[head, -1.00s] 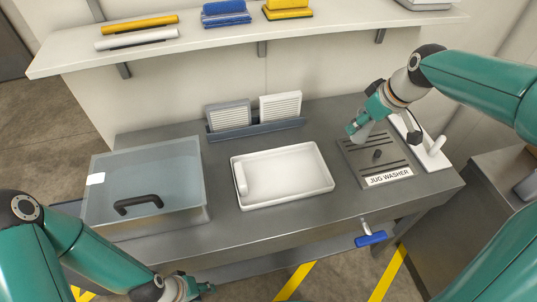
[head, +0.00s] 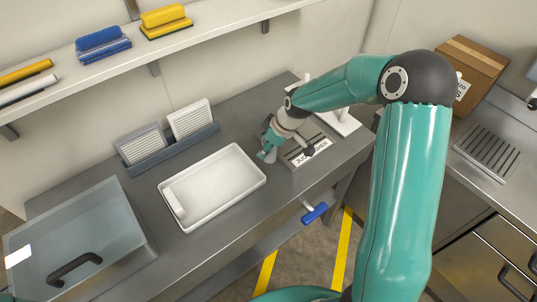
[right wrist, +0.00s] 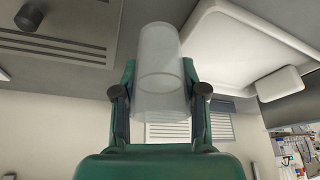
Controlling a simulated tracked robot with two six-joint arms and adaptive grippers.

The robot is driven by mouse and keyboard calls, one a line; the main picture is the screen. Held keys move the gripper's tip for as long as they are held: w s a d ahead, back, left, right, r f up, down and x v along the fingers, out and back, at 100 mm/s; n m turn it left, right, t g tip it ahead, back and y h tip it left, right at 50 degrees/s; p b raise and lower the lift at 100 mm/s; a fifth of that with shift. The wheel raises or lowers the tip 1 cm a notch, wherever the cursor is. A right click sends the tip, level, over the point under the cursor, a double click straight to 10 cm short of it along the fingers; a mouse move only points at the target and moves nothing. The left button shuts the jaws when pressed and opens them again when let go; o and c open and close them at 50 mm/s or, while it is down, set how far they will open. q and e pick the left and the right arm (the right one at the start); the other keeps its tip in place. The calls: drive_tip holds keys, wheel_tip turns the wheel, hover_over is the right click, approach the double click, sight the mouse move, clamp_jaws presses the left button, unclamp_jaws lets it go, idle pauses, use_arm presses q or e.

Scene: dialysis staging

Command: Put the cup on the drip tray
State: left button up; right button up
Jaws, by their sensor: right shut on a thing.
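The cup (right wrist: 158,60) is a clear, see-through cylinder. My right gripper (right wrist: 160,92) is shut on it, with one finger on each side, in the right wrist view. In the head view my right gripper (head: 267,153) is over the bench between the white tray and the jug washer plate; the cup is hard to make out there. A slotted metal grille (head: 487,152), which looks like the drip tray, is set in the counter at the right and is empty. My left gripper is out of view.
The jug washer plate (head: 318,142) is right of the gripper. An empty white tray (head: 222,180) lies to its left, with a filter rack (head: 170,150) behind. A clear lidded box (head: 80,235) stands at front left. A cardboard box (head: 468,68) stands behind the grille.

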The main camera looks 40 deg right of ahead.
sight(268, 157)
drive_tip(key=shift+f+p, duration=0.3)
drive_tip(key=shift+f, duration=2.05)
drive_tip(key=o, duration=0.8)
drive_tip(key=shift+c, duration=0.2)
